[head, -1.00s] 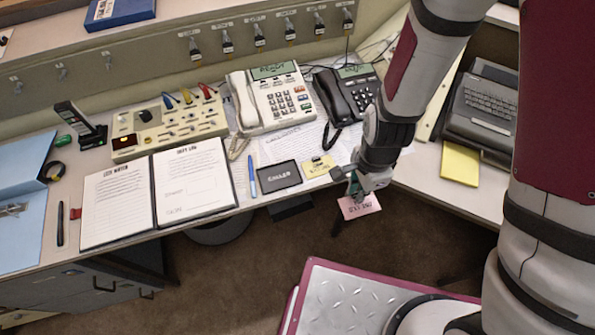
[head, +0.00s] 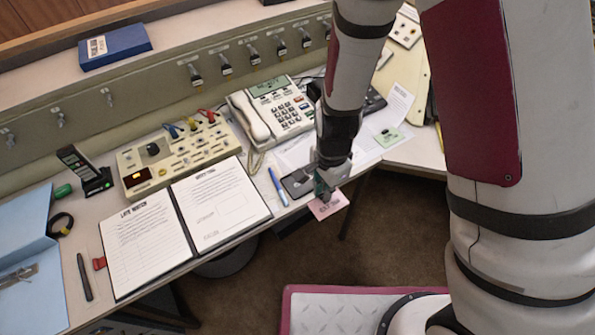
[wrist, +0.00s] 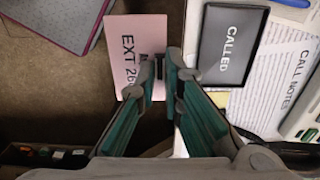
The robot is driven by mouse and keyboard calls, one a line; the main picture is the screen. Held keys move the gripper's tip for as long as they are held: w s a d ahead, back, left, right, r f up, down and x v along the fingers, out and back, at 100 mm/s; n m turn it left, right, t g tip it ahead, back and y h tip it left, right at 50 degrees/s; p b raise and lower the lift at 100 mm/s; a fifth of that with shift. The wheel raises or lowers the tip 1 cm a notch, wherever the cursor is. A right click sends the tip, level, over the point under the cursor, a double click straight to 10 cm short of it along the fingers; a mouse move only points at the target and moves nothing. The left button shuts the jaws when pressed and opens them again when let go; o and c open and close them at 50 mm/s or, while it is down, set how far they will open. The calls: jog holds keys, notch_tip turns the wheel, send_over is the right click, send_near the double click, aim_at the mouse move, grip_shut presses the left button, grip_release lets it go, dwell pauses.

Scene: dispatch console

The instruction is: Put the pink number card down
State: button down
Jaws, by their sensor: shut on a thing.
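The pink number card (head: 329,206) is held in my gripper (head: 324,192) at the front edge of the desk, over or just past it. In the wrist view the card (wrist: 134,50) shows "EXT 26" with the rest cut off by the fingers. My gripper (wrist: 161,68) is shut on the card's edge. The black "CALLED" tray (head: 296,184) lies on the desk just behind and left of my gripper, partly hidden by it. In the wrist view the tray (wrist: 229,43) is right of the fingers and looks empty.
An open log book (head: 222,200), a blue pen (head: 277,187) and a white desk phone (head: 272,112) lie left of and behind the tray. A green card (head: 393,137) sits on papers to the right. Dark floor lies below the desk edge.

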jog(key=w+a, duration=0.2)
jog(key=w, duration=0.1)
jog(key=w+a, duration=0.2)
jog(key=w, duration=0.1)
jog(key=w+a+f, duration=0.1)
jog(key=w+a, duration=0.1)
jog(key=w, duration=0.1)
jog(key=shift+w+f, duration=0.15)
jog(key=shift+f, duration=1.6)
jog(key=shift+f, duration=0.2)
jog(key=c, duration=1.7)
grip_release()
